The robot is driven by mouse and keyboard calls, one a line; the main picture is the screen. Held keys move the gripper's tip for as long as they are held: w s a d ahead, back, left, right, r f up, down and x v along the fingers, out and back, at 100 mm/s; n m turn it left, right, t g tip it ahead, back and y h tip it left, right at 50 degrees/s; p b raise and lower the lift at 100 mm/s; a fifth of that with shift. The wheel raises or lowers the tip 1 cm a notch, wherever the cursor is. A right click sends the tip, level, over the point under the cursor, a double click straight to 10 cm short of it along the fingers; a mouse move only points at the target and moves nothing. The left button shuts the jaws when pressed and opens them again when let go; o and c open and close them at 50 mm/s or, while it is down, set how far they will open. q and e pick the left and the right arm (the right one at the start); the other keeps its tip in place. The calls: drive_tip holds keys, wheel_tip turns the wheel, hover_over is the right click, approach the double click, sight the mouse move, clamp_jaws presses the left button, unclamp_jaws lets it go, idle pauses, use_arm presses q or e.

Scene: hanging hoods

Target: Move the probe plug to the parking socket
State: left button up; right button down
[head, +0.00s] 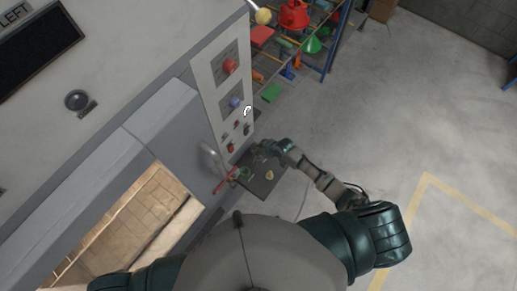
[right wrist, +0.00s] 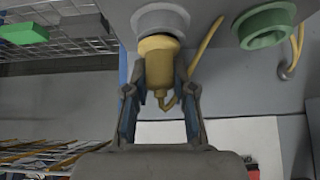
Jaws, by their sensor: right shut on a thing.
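The yellow probe plug (right wrist: 159,62) is between the fingers of my right gripper (right wrist: 160,95) in the right wrist view, and the gripper is shut on it. The plug's top end meets a grey round socket (right wrist: 160,19); I cannot tell how deep it sits. A yellow cable (right wrist: 208,48) runs from the plug up to the right. A green ring socket (right wrist: 267,26) is to the right of the grey one, empty of any plug I can see. In the head view my right gripper (head: 262,150) is by the panel's lower end; the plug is not clear there. My left gripper is out of view.
A pale panel (head: 210,80) carries a red knob (head: 230,66) and a blue knob (head: 235,102). A dark shelf (head: 265,185) lies below my right gripper, near a grey handle (head: 209,158). A rack (head: 330,50) with coloured items stands beyond. The floor at right is clear.

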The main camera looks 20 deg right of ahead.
drive_tip(key=c, duration=0.9)
unclamp_jaws()
drive_tip(key=shift+a+f, duration=0.1)
drive_tip(key=shift+f, duration=0.05)
drive_tip(key=shift+s+d+r, duration=0.15)
drive_tip(key=shift+d+r, duration=0.1)
drive_tip(key=shift+r, duration=0.05)
drive_tip(key=v, duration=1.1)
